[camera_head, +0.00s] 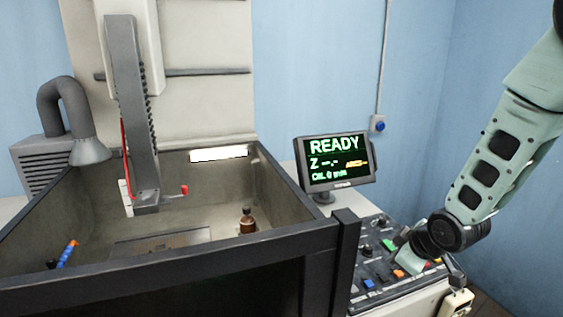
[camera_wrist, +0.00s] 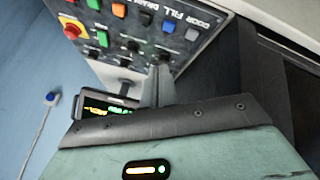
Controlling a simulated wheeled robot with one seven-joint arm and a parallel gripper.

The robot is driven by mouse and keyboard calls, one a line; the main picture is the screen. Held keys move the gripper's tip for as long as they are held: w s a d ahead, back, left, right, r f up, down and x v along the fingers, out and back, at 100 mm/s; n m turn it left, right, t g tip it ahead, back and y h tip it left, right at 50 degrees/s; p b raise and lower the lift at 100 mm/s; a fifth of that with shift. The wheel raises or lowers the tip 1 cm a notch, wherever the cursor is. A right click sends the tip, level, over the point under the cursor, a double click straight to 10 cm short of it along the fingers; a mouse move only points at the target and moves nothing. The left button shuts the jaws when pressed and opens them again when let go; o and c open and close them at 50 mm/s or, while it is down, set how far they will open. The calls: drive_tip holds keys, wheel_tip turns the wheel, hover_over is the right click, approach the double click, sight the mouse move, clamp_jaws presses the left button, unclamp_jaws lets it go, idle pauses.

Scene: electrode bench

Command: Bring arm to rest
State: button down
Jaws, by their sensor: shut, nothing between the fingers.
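My gripper (camera_wrist: 160,84) shows in the wrist view as a dark grey pair of fingers, shut and empty. It appears in front of the control panel (camera_wrist: 150,25) with its coloured buttons; I cannot tell how far from the panel it is. In the head view my teal arm comes down from the upper right to the control panel (camera_head: 376,262) and hides part of it. The gripper's fingertips cannot be made out clearly there.
The monitor (camera_head: 335,160) reads READY and stands behind the panel. An open dark-rimmed tank (camera_head: 290,240) fills the left, with a brown bottle (camera_head: 247,221) inside and a vertical grey column (camera_head: 128,100) above. A wall box with a blue button (camera_head: 377,124) is behind.

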drive_tip(key=s+d+r+m+g+h, duration=0.1)
drive_tip(key=s+d+r+m+g, duration=0.1)
drive_tip(key=s+r+m, duration=0.45)
drive_tip(key=s+d+r+m+g, duration=0.1)
drive_tip(key=s+d+m+g, duration=0.15)
drive_tip(key=s, duration=0.65)
drive_tip(key=s+a+f+n+g+b, duration=0.1)
drive_tip(key=s+a+n+b, duration=0.1)
drive_tip(key=s+a, duration=0.4)
drive_tip(key=s+a+f+n+g+b, duration=0.1)
drive_tip(key=s+a+n+b, duration=0.2)
drive_tip(key=a, duration=0.9)
drive_tip(key=s+n, duration=0.2)
drive_tip(key=s, duration=0.2)
drive_tip(key=shift+f, duration=0.4)
